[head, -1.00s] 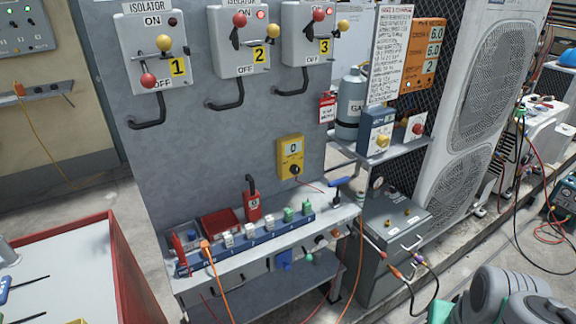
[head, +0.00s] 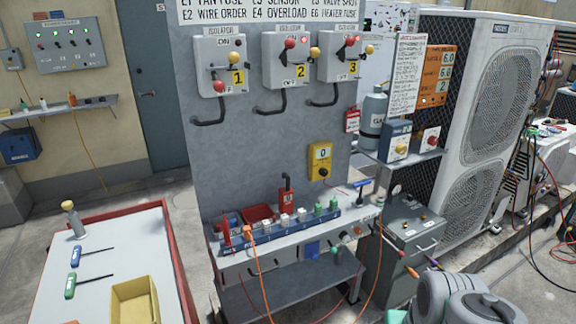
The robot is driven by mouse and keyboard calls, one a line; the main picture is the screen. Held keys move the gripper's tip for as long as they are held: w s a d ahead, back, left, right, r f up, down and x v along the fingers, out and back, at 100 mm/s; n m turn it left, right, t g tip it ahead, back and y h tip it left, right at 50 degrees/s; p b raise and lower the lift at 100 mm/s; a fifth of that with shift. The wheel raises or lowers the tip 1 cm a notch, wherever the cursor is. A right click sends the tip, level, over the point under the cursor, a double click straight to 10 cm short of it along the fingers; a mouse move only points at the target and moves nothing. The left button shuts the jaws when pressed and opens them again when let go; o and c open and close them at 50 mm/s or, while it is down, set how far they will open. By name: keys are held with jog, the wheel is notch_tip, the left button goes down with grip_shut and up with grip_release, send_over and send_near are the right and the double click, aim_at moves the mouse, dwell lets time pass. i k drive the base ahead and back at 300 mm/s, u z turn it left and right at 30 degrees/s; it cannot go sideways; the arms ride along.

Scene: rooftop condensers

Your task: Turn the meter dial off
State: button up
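The yellow meter (head: 319,161) is fixed upright on the grey panel, below the isolators and above the shelf. Its display shows a 0. Its round black dial (head: 323,172) is on the lower part of its face. The dial is too small for its pointer setting to be read. Grey rounded links of my arm show at the bottom right. My gripper is not in view, and nothing touches the meter.
A shelf (head: 290,238) with a blue rack, a red lock-out tag and leads juts out below the meter. A red-edged bench (head: 95,290) stands at the left front. A grey box (head: 415,230) and condensers (head: 500,75) stand at the right. Orange and red leads hang down.

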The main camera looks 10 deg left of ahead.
aim_at(323, 172)
jog(key=u, duration=0.4)
jog(key=i, duration=1)
jog(key=u, duration=2.1)
jog(key=k, duration=0.65)
jog(key=z, duration=1)
jog(key=i, duration=0.4)
jog(key=u, duration=0.25)
